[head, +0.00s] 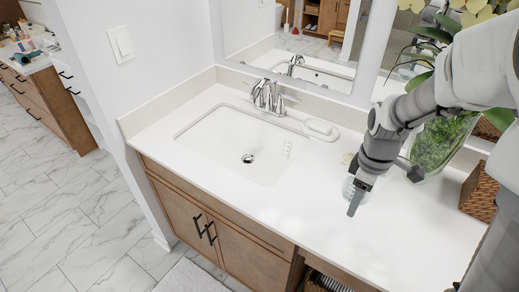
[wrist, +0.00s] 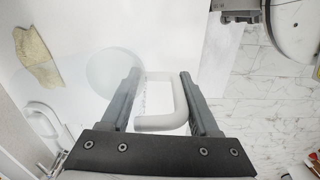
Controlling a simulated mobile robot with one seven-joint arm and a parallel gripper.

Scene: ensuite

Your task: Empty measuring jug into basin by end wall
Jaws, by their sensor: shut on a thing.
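The measuring jug is a clear, hard-to-see vessel; in the wrist view its faint round body (wrist: 112,68) shows beyond the fingers, with a white handle (wrist: 163,124) between them. My gripper (wrist: 160,85) is shut on that handle. In the head view my gripper (head: 355,200) points down over the counter, right of the basin, and mostly hides the jug (head: 366,193). I cannot tell whether the jug touches the counter or what it holds. The white sunken basin (head: 225,140) has a drain and looks empty.
A chrome faucet (head: 268,95) stands behind the basin. A white loop-shaped item (head: 320,130) lies at its back right corner. A tan piece (wrist: 36,57) lies near the jug. A planter (head: 440,140) and a wicker basket (head: 480,192) stand to the right. The front counter is clear.

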